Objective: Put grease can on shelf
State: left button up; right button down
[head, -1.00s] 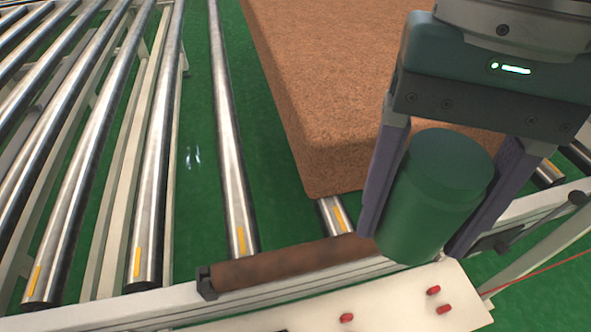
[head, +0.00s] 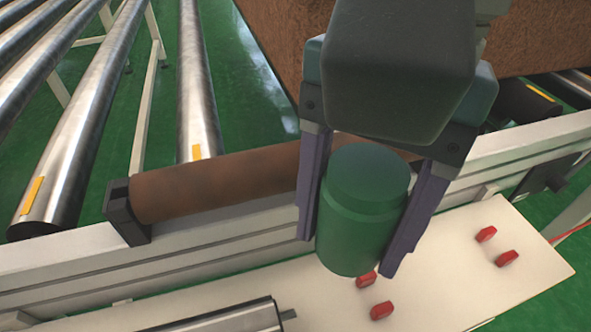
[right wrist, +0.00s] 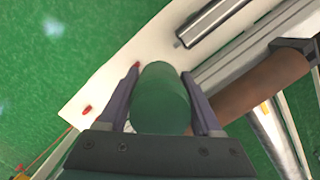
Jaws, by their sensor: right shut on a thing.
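The green grease can (head: 362,215) is upright, or nearly so, between the two purple-grey fingers of my right gripper (head: 363,215). The gripper is shut on the can. In the head view the can overlaps the conveyor's front rail and the white shelf (head: 450,275). In the right wrist view the can (right wrist: 160,100) sits between the fingers, with the white shelf (right wrist: 100,85) beyond it. I cannot tell the gap between can and shelf. My left gripper is not in view.
Red knobs (head: 486,234) stick up from the shelf. A grey metal bar (head: 215,318) lies along its near part. A brown roller (head: 225,182) runs along the conveyor rail (head: 60,262). A large brown block (head: 545,35) rests on the rollers behind. The shelf's right part has bare room.

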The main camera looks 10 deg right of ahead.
pick_arm(q)
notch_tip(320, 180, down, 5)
jog(key=b, duration=0.4)
pick_arm(e)
send_over(327, 318)
jog(key=f, duration=1.1)
jog(key=shift+w+d, duration=0.15)
jog(key=shift+w, duration=0.05)
pick_arm(q)
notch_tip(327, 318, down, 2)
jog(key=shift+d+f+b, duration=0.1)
jog(key=shift+b, duration=0.9)
pick_arm(e)
notch_tip(327, 318, down, 4)
jog(key=shift+f, duration=0.1)
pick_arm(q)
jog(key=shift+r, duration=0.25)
pick_arm(e)
jog(key=shift+c, duration=0.3)
grip_release()
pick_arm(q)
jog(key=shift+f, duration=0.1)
